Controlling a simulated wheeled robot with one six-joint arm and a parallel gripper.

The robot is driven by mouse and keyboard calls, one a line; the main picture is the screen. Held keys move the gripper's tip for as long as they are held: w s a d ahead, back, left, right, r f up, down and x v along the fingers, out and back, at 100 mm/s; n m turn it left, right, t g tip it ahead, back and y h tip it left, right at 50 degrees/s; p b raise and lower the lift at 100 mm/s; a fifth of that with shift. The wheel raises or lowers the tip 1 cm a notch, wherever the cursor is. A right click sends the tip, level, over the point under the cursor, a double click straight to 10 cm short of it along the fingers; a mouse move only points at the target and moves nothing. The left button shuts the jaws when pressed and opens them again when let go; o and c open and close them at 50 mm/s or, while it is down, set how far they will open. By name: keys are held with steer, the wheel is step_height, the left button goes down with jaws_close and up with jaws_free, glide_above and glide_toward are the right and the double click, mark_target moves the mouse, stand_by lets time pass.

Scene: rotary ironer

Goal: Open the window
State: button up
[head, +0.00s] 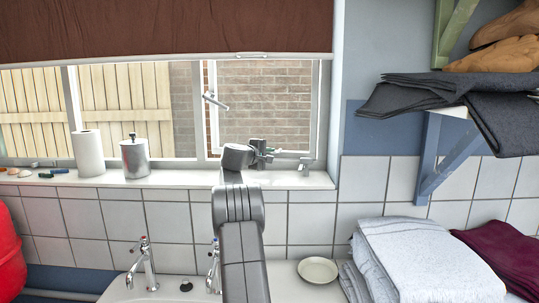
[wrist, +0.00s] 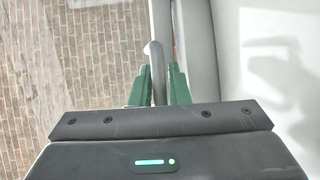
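The window (head: 266,100) has a right-hand sash with a pale frame, seen in the head view. A thin strip of brick shows between the post and this sash's left edge, so it looks slightly ajar. A grey lever handle (head: 215,101) sits on its left side. My gripper (head: 264,153) is low at the sash's bottom edge, just above the sill. In the wrist view its green fingers (wrist: 159,88) lie close on both sides of a curved grey bar (wrist: 155,56) beside the pale frame (wrist: 190,45). The bar's far end is hidden between the fingers.
A paper roll (head: 87,153) and a metal canister (head: 135,158) stand on the sill left of my arm. A small grey fitting (head: 305,166) is to the right. Taps (head: 148,264) and a small dish (head: 318,270) are below. A shelf bracket (head: 430,160) and folded towels (head: 420,262) are right.

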steer(key=shift+o, duration=1.2)
steer(key=shift+s+a, duration=0.25)
steer(key=shift+s, duration=0.05)
steer(key=b+v, duration=0.4)
steer(key=v, duration=0.9)
steer(key=shift+b, duration=0.3)
